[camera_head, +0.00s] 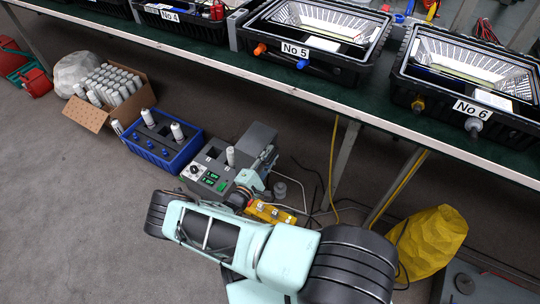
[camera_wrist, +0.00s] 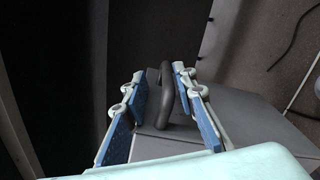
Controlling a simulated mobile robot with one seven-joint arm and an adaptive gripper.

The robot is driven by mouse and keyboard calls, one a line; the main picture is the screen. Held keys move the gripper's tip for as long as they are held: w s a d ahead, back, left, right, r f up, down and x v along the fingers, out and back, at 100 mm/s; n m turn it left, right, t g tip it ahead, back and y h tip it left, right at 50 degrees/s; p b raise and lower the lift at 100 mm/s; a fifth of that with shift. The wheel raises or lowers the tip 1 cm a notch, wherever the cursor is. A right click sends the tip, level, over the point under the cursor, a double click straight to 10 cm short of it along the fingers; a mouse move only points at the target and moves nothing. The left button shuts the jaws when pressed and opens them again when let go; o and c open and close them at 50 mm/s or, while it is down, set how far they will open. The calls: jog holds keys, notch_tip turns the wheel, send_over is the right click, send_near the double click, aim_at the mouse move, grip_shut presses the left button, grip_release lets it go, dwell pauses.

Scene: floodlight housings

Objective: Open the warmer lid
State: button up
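The warmer (camera_head: 216,168) is a grey box on the floor with green displays, a knob and a white bottle standing in one slot. Its grey lid (camera_head: 257,138) is at the box's back right side; its exact angle is hard to tell. In the wrist view a dark, curved handle (camera_wrist: 166,95) stands on a grey surface (camera_wrist: 235,115). My gripper (camera_wrist: 160,76) is open, with one blue-padded finger on each side of the handle. The handle is closer to the right finger; I cannot tell whether they touch. In the head view my gripper is partly hidden beside the warmer.
A blue crate (camera_head: 152,150) with bottles and a cardboard box (camera_head: 92,118) of white bottles stand left of the warmer. A workbench (camera_head: 215,62) with floodlight housings runs above. Cables (camera_head: 325,190), a bench leg and a yellow bag (camera_head: 430,240) are to the right.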

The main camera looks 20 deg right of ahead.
jog(key=shift+a, duration=0.1)
jog(key=v, duration=1.2)
jog(key=shift+r, duration=0.1)
